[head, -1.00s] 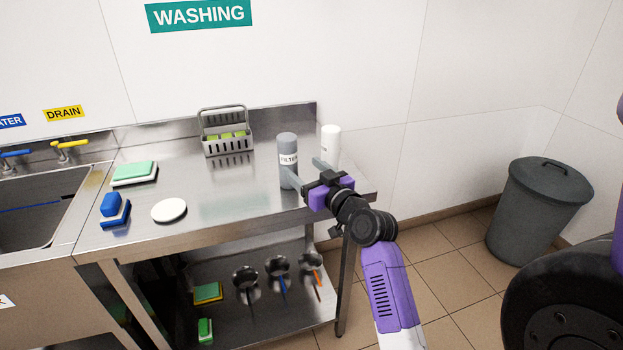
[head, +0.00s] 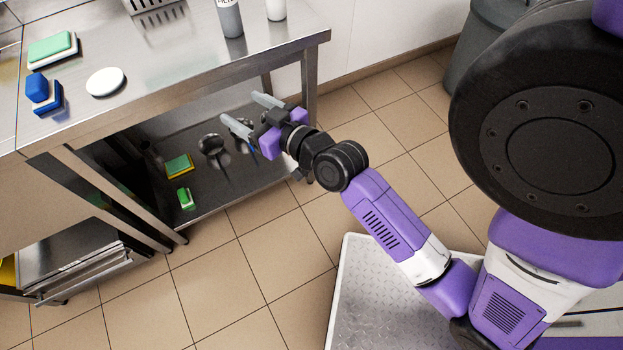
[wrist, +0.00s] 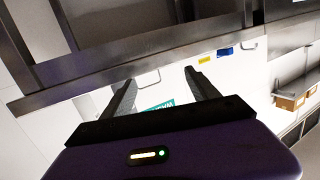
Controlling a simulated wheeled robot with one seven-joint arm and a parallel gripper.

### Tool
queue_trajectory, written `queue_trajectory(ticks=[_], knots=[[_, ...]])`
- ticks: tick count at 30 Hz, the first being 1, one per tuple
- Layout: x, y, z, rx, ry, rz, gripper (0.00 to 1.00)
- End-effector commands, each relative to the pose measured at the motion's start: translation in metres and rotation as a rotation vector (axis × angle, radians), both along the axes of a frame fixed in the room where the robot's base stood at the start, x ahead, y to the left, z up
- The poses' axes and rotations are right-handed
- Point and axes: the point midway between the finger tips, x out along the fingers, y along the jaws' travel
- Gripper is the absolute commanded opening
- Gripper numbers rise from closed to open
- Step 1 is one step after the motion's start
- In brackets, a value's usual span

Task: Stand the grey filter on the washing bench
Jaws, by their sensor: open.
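The grey filter (head: 229,18) stands upright on the washing bench (head: 190,75) near its right end; its top is cut off by the frame edge in the head view. My gripper (head: 252,108) is open and empty, in front of the bench and apart from the filter. In the wrist view my gripper (wrist: 158,88) shows both fingers spread with nothing between them. The filter cannot be made out in the wrist view.
A white bottle (head: 276,9) stands right of the filter. A white disc (head: 105,82), a blue brush (head: 43,93) and a green sponge (head: 52,48) lie on the bench's left part. Ladles and sponges lie on the lower shelf (head: 215,185). A grey bin (head: 480,40) stands at the right.

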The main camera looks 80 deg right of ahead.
Motion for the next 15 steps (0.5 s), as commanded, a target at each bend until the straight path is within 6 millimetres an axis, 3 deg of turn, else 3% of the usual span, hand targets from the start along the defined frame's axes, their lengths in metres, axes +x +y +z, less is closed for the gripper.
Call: queue_trajectory(ticks=[1,6,12,15], knots=[[-0.011,0.028,-0.012,0.010,0.023,0.032,0.69],[-0.053,0.101,-0.027,0.015,0.067,0.127,0.69],[-0.112,0.170,-0.023,0.006,0.108,0.273,0.69],[-0.140,0.195,-0.015,-0.001,0.121,0.351,0.69]])
